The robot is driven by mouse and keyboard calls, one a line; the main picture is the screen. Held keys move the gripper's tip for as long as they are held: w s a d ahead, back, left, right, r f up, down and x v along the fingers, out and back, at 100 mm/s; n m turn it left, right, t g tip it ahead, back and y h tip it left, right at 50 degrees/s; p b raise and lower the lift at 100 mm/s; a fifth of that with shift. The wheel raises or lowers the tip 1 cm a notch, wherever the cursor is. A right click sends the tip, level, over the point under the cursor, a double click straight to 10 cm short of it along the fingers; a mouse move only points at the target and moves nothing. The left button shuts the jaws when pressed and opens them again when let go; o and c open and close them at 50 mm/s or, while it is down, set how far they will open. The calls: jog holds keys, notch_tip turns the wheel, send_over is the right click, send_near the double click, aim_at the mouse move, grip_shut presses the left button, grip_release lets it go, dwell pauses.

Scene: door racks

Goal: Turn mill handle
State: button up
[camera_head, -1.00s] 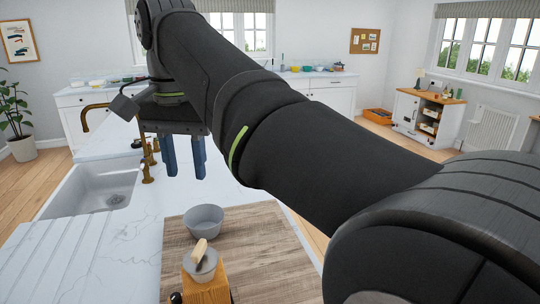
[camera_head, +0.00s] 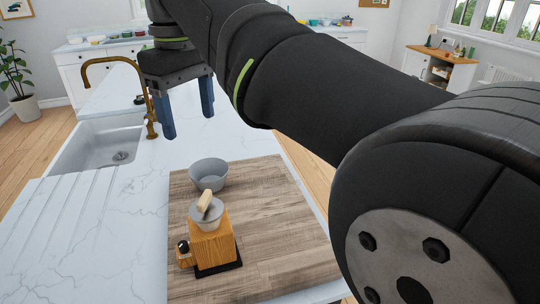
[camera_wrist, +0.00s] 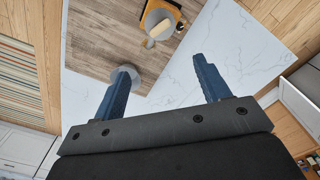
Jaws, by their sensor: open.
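The mill (camera_head: 212,248) is a wooden box on a dark base with a grey round top (camera_head: 206,213) and a black-knobbed drawer at its front left. Its light wooden handle (camera_head: 205,199) sits tilted on the top. The mill stands on a wooden board (camera_head: 290,235); in the wrist view the handle (camera_wrist: 160,29) shows near the top edge. My gripper (camera_head: 189,120) hangs beyond and above the mill, its two blue fingers apart and empty. In the wrist view the gripper (camera_wrist: 166,75) has a wide gap between its fingers.
A grey bowl (camera_head: 208,175) stands on the board just behind the mill; in the wrist view my left finger partly covers it. A sink (camera_head: 100,148) with a brass tap (camera_head: 150,118) lies to the left. White marble counter (camera_head: 125,220) left of the board is clear.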

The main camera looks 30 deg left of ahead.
jog(key=n, duration=0.4)
send_near(204, 196)
notch_tip(204, 196, down, 9)
dwell(0.5)
jog(key=shift+c, duration=0.4)
jog(key=c, duration=0.9)
